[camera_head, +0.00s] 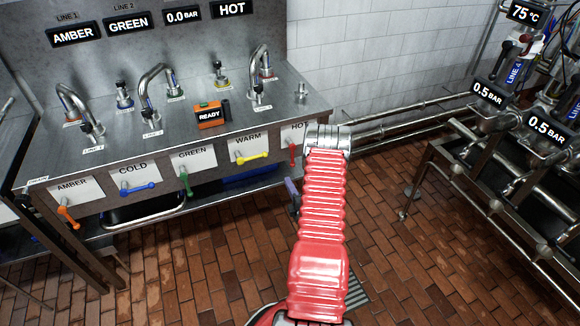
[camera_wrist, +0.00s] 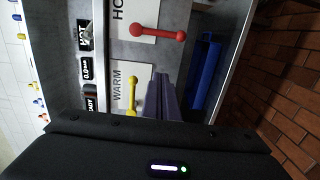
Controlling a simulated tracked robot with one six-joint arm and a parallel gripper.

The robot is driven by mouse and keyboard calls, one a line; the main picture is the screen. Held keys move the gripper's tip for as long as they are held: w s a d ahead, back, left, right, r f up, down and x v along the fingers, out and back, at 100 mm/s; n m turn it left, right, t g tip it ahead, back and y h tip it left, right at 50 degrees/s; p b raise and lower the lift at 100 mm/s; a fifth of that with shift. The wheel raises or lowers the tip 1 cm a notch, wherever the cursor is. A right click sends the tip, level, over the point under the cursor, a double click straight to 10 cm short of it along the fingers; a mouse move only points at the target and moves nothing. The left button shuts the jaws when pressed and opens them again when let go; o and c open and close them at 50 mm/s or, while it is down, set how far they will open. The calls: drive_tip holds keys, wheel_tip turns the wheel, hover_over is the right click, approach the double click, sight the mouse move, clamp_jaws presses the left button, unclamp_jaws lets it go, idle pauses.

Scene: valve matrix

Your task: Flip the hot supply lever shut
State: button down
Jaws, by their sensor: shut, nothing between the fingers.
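The red hot lever (camera_head: 292,154) hangs down from the panel under the label HO, its right part hidden by my arm in the head view. The wrist view, turned sideways, shows the whole red lever (camera_wrist: 158,34) with its knob end pointing down the panel. My gripper (camera_head: 292,190) is just below and in front of the lever in the head view. In the wrist view its purple-grey fingers (camera_wrist: 163,98) are together and empty, apart from the red lever, between it and the yellow warm lever (camera_wrist: 132,92).
The warm lever (camera_head: 252,158) and blue cold lever (camera_head: 138,188) lie level. The green lever (camera_head: 186,184) and orange amber lever (camera_head: 68,216) hang down. A blue tray (camera_wrist: 206,74) sits under the panel. Taps stand on the metal counter (camera_head: 195,140). Pipes and gauges fill the right side.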

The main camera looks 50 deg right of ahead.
sight(292, 158)
drive_tip(key=shift+s+f, duration=0.2)
drive_tip(key=shift+s, duration=0.1)
drive_tip(key=shift+w, duration=0.15)
drive_tip(key=w+d, duration=0.6)
drive_tip(key=d, duration=0.3)
drive_tip(key=shift+w+d, duration=0.15)
drive_tip(key=shift+w, duration=0.25)
